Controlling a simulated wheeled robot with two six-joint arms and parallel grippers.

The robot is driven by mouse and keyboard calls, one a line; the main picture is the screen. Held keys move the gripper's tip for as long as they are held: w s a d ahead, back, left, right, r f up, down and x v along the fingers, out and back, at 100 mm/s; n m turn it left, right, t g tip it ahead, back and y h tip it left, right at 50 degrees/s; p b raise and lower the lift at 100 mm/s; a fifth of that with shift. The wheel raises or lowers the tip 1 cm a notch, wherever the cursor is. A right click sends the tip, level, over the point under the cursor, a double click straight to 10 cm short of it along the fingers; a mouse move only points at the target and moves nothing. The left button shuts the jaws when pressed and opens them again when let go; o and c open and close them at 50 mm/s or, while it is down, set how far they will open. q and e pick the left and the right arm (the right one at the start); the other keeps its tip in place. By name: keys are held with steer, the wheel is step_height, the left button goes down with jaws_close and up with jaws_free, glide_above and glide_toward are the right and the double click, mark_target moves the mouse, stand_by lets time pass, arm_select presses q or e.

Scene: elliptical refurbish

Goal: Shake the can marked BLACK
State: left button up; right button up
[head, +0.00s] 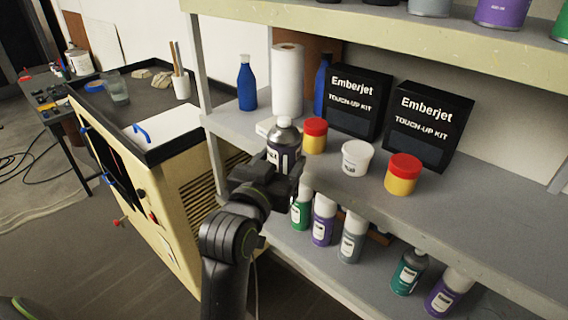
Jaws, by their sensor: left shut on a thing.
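A dark spray can (284,142) with a pale grey cap and a small white label stands upright in my left gripper (283,163). The label's wording is too small to read. My left gripper is shut around the can's lower body, and its fingers hide the bottom of it. The can is in front of the middle shelf (330,187), near its front edge. I cannot tell whether it touches the shelf. My right gripper is not in view.
Red-lidded yellow jars (402,175), a white tub (356,158) and black kit boxes (428,127) stand on the middle shelf. Several spray cans (351,238) stand on the shelf below. A cream cabinet (178,195) is at left. Open floor lies at far left.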

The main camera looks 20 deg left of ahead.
mark_target(281, 130)
arm_select(q)
step_height(281, 130, up, 7)
steer(key=shift+f, duration=0.1)
steer(key=shift+w, duration=0.3)
steer(key=f, duration=0.7)
steer(key=shift+s+f, duration=0.1)
steer(key=shift+s, duration=0.1)
step_height(281, 130, up, 7)
steer(key=shift+r, duration=0.2)
steer(key=shift+w+f, duration=0.1)
steer(key=shift+w, duration=0.15)
steer(key=f, duration=0.7)
steer(key=shift+s+f, duration=0.1)
steer(key=shift+s, duration=0.15)
step_height(281, 130, up, 7)
steer(key=shift+r, duration=0.2)
steer(key=shift+w+f, duration=0.1)
steer(key=shift+w, duration=0.15)
steer(key=f, duration=0.7)
steer(key=shift+s, duration=0.25)
steer(key=shift+s+r, duration=0.15)
steer(key=shift+r, duration=0.05)
steer(key=shift+w+f, duration=0.2)
steer(key=shift+w, duration=0.15)
steer(key=shift+s, duration=0.1)
